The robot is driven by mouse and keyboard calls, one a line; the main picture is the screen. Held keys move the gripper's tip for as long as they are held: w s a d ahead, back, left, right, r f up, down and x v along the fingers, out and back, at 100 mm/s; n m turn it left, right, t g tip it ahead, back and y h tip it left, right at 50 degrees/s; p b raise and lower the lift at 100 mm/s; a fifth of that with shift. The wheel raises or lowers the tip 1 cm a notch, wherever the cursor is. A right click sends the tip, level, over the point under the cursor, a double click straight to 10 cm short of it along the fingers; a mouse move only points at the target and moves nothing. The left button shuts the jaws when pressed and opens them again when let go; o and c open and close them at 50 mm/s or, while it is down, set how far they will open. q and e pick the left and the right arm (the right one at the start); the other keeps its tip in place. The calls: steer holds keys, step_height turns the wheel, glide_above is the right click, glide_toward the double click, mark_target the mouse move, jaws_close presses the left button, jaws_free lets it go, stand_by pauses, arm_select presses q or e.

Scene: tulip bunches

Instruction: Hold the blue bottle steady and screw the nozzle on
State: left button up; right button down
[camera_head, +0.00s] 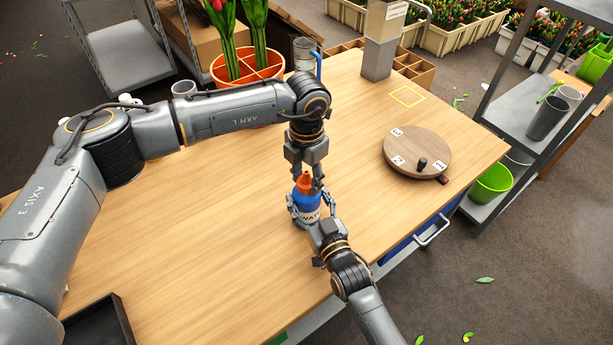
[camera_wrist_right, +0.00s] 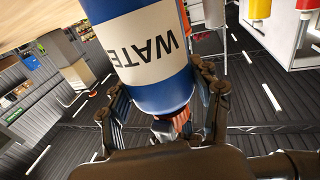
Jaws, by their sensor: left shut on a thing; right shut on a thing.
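The blue bottle (camera_head: 303,204) stands on the wooden table near its front edge. It also fills the top middle of the right wrist view (camera_wrist_right: 160,88), with a white label reading "WATE". My right gripper (camera_head: 311,209) is shut around the bottle's body, one finger on each side. The orange nozzle (camera_head: 304,183) is above the bottle's top, upright and in line with it. My left gripper (camera_head: 306,175) comes down from above and is shut on the nozzle. The fingers partly hide the nozzle, and I cannot tell how far its thread sits on the bottle's neck.
A round wooden turntable (camera_head: 432,158) with a dark knob lies to the right. A yellow square outline (camera_head: 407,96) is marked behind it. An orange pot (camera_head: 272,71) with tulips stands at the back left. A black tray (camera_head: 118,312) is at front left. The table's middle left is clear.

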arm_select(q)
steer(key=m, duration=1.2)
steer(key=shift+m, duration=0.4)
steer(key=o, duration=1.4)
step_height(320, 180, up, 12)
